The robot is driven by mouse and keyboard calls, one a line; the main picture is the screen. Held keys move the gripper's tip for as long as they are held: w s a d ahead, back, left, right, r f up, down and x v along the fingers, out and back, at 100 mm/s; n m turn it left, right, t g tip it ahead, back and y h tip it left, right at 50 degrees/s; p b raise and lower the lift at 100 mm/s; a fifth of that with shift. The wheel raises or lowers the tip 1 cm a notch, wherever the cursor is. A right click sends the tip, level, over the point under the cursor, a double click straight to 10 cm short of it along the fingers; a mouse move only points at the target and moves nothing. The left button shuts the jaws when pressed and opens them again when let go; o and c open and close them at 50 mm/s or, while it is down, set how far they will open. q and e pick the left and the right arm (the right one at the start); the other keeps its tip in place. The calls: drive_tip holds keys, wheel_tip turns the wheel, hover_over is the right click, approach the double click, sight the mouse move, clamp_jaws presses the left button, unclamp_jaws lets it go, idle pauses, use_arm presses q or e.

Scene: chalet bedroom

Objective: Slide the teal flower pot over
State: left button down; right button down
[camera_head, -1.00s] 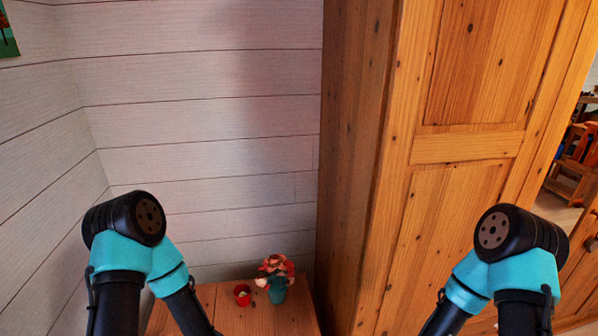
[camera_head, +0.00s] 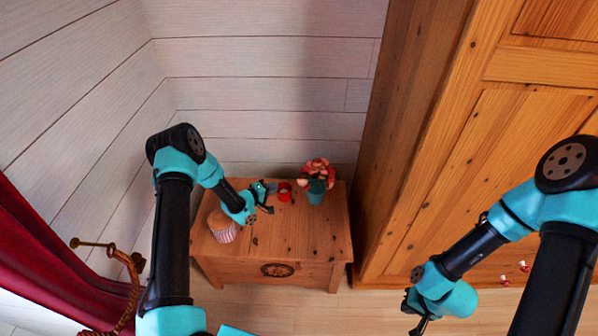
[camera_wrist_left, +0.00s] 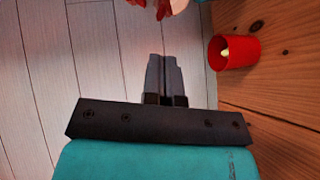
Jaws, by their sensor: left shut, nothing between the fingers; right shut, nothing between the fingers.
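The teal flower pot (camera_head: 316,197) with red-pink flowers (camera_head: 318,171) stands upright near the back right of the wooden chest top. My left gripper (camera_head: 270,188) is shut and empty, left of the red cup and apart from the pot. In the left wrist view its closed grey fingers (camera_wrist_left: 165,62) point toward red-pink flowers (camera_wrist_left: 153,4) cut off at the top edge; most of the plant is out of that view. My right gripper (camera_head: 413,322) is shut and empty, low in front of the wardrobe, far from the pot.
A red cup (camera_head: 285,197) stands just left of the pot; it also shows in the left wrist view (camera_wrist_left: 232,58). A striped cupcake-like object (camera_head: 222,232) is at the chest's left. The wardrobe (camera_head: 400,150) rises close on the right. The chest's front top (camera_head: 290,235) is clear.

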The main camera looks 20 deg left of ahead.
sight(306, 170)
use_arm(q)
drive_tip(key=w+a+h, duration=0.1)
drive_tip(key=w+a+r+t+h, duration=0.1)
drive_tip(key=shift+w+r+n+h, duration=0.1)
drive_tip(key=shift+r+n+h, duration=0.15)
drive_tip(key=shift+n+h, duration=0.05)
drive_tip(key=s+d+x, duration=0.1)
drive_tip(key=d+x, duration=0.1)
drive_tip(key=x, duration=1)
drive_tip(key=shift+d, duration=0.35)
drive_tip(key=shift+r, duration=0.1)
drive_tip(key=shift+w+d, duration=0.15)
drive_tip(key=shift+d, duration=1.05)
